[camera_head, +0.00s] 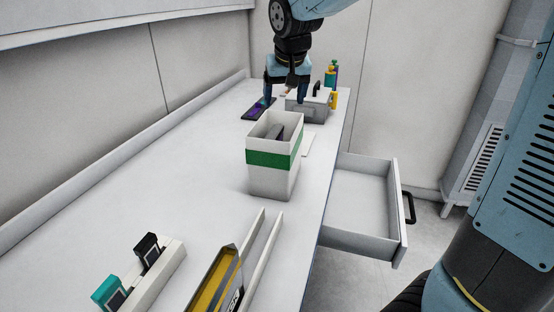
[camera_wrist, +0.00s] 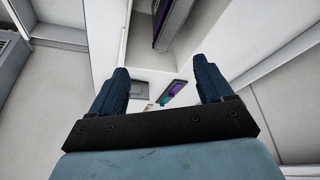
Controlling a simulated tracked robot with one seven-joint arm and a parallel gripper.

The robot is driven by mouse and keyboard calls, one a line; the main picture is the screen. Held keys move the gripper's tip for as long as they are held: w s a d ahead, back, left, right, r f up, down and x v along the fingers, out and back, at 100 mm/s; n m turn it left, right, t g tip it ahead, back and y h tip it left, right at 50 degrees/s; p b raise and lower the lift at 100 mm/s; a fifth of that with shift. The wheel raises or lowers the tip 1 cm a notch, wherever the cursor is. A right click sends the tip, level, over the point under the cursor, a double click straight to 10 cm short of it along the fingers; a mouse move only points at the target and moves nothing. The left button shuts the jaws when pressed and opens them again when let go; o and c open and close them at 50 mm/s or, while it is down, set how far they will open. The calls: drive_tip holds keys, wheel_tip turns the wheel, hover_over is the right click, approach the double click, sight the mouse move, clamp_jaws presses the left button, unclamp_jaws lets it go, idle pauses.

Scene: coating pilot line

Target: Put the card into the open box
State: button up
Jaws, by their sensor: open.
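The open box (camera_head: 258,185) is white with a green band and stands upright mid-table; a dark object (camera_head: 279,132) sticks up inside it. The box's inside wall (camera_wrist: 188,40) also shows at the top of the wrist view. A flat dark piece with a purple and teal face (camera_head: 258,108) lies on the table beyond the box; it also shows between my fingers in the wrist view (camera_wrist: 177,89). I cannot tell surely whether it is the card. My gripper (camera_head: 285,98) is open, pointing down above the table's far end, just right of this piece. A small pinkish bit (camera_wrist: 148,107) shows between the fingers.
A grey box with a black handle (camera_head: 308,110) and small bottles (camera_head: 331,77) stand close right of my gripper. A drawer (camera_head: 362,205) is pulled out at right. A holder with upright pieces (camera_head: 150,275) and a yellow-filled tray (camera_head: 215,280) are near. The left-middle table is clear.

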drive_tip(key=v, duration=0.8)
drive_tip(key=shift+s+r, duration=0.15)
drive_tip(key=shift+r, duration=0.15)
drive_tip(key=s+d+f+m, duration=0.1)
drive_tip(key=s+d+f, duration=0.3)
drive_tip(key=s+d, duration=0.5)
drive_tip(key=s+d+f+m+t, duration=0.1)
drive_tip(key=s+d+f, duration=0.2)
drive_tip(key=s+d, duration=0.6)
drive_tip(key=s, duration=0.3)
drive_tip(key=shift+s+d+f+h, duration=0.2)
drive_tip(key=shift+d+f+h, duration=0.05)
drive_tip(key=shift+f+h, duration=0.15)
